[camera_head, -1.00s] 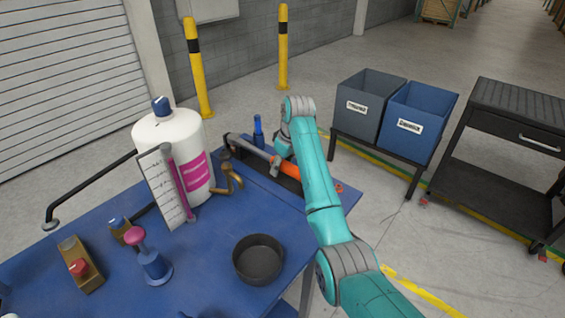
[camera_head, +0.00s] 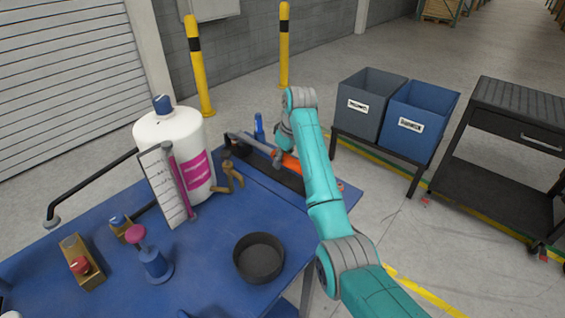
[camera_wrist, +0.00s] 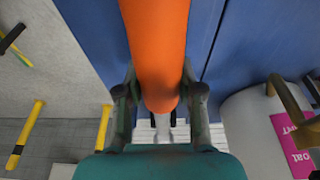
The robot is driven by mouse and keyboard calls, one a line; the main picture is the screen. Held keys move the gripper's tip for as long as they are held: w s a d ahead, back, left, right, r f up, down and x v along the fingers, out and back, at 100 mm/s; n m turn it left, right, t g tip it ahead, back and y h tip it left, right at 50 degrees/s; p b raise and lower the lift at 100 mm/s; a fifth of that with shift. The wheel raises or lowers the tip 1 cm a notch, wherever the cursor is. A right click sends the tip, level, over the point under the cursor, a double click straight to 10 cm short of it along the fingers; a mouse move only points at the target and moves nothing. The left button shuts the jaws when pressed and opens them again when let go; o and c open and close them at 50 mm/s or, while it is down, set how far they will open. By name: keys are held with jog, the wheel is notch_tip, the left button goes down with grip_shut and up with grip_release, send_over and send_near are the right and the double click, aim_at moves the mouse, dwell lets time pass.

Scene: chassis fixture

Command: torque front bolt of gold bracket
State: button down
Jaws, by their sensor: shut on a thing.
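My gripper (camera_wrist: 160,100) is shut on the orange handle (camera_wrist: 157,45) of a wrench-like tool, its jaws on either side of the handle. In the head view the orange handle (camera_head: 291,162) is partly hidden by my arm, and the tool's grey shaft (camera_head: 250,143) points left. The tool appears just above a long dark rest at the table's back edge; contact cannot be told. A gold-brown bent piece (camera_head: 230,178), seemingly the bracket, stands left of the tool beside a white bottle. It shows at the wrist view's right edge (camera_wrist: 290,100). Its front bolt cannot be made out.
A blue bottle (camera_head: 259,128) is behind the tool. A black bowl (camera_head: 259,272) sits on the blue table (camera_head: 205,250). Bins (camera_head: 414,122) stand beyond the table.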

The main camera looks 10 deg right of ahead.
jog(key=shift+w+a+v, duration=0.1)
jog(key=shift+w+v, duration=0.05)
jog(key=shift+v, duration=0.7)
jog(key=shift+w+a+v, duration=0.15)
jog(key=shift+v, duration=0.7)
jog(key=shift+w+a+v, duration=0.1)
jog(key=shift+w+v, duration=0.1)
jog(key=shift+v, duration=0.65)
jog(key=shift+r, duration=0.1)
